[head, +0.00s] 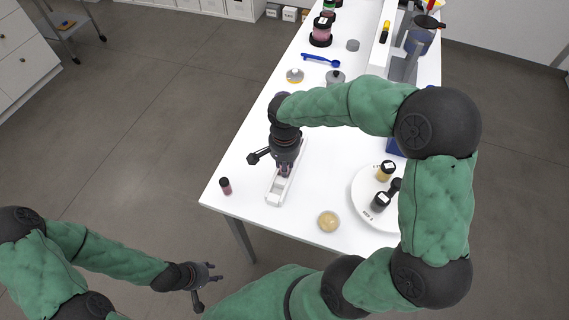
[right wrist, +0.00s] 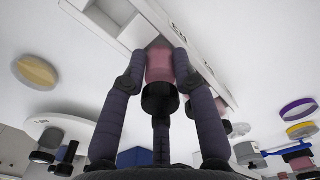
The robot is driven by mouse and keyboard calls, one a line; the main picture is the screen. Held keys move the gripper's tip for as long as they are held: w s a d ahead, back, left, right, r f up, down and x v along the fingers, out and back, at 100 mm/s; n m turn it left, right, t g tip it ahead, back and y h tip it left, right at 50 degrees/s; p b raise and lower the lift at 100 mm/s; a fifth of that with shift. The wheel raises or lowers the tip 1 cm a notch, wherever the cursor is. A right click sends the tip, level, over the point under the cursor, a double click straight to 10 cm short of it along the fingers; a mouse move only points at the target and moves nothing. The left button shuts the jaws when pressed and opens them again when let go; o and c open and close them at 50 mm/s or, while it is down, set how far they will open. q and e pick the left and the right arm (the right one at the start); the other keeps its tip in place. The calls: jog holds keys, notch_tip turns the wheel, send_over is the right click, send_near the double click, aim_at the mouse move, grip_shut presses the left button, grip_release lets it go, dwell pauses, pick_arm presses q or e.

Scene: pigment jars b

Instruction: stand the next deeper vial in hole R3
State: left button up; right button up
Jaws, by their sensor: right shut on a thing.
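My right gripper (head: 285,167) is over the white rack (head: 273,195), pointing down. In the right wrist view its fingers (right wrist: 160,58) are shut on a pink vial (right wrist: 159,67) with a black cap (right wrist: 160,98). The vial's far end is at the rack (right wrist: 190,40); I cannot tell whether it is in a hole, or which one. Another vial, dark pink with a black cap (head: 225,186), stands on the table left of the rack. My left gripper (head: 205,285) is open and empty, off the table at the lower left.
A white plate (head: 360,203) with several dark-capped jars lies right of the rack. A yellowish round dish (head: 329,222) lies near the front edge of the white table (head: 260,218). A blue spoon (head: 321,60) and more jars are farther back.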

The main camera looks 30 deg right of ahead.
jog(key=shift+f+b, duration=0.4)
jog(key=shift+f, duration=0.2)
jog(key=o, duration=1.1)
notch_tip(320, 180, up, 12)
jog(key=shift+r, duration=0.1)
